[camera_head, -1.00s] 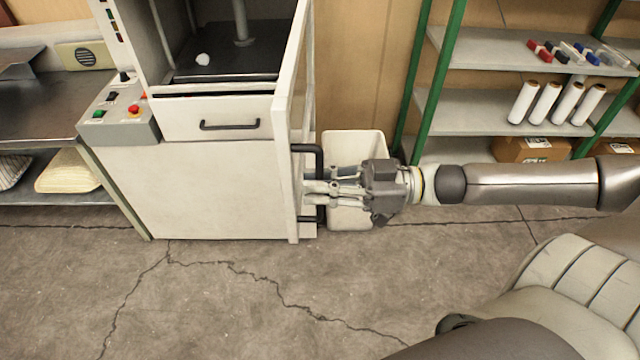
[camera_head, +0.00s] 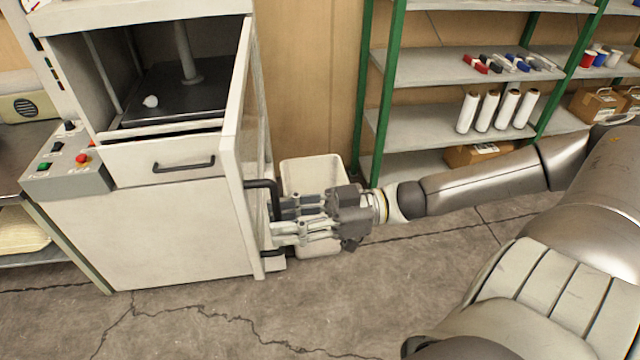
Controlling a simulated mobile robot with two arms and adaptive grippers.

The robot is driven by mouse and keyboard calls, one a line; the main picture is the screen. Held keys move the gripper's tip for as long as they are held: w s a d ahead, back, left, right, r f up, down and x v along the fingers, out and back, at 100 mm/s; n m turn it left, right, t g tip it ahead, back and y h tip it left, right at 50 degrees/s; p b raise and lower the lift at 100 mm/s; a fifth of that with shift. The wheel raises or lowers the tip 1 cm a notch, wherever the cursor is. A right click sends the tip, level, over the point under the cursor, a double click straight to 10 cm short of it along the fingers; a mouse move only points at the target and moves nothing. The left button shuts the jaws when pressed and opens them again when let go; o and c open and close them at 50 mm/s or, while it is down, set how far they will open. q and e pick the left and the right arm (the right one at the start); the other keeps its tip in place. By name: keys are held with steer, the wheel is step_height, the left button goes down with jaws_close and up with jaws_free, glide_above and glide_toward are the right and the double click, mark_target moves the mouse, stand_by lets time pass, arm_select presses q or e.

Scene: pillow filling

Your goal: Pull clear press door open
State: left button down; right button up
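The press (camera_head: 145,225) stands at the left, with its upper chamber visible from the front. The white-framed door (camera_head: 239,130) is at its right side and seen nearly edge-on, so I cannot tell its exact angle. A black bar handle (camera_head: 262,184) sticks out to the right of the door and stands upright. My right gripper (camera_head: 283,219) is at this handle, coming from the right. Its fingers are spread on the near and far sides of the bar and cover its middle. Contact with the bar cannot be made out. My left gripper is not in view.
A white bin (camera_head: 312,172) stands behind my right gripper. A green-posted shelf (camera_head: 410,66) with white rolls (camera_head: 487,110) and boxes is at the back right. A control box (camera_head: 65,168) and a drawer front with a black handle (camera_head: 183,165) are on the press. The front floor is clear.

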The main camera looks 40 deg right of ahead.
steer(key=v, duration=0.6)
steer(key=shift+d, duration=0.2)
steer(key=shift+w, duration=0.1)
stand_by(0.3)
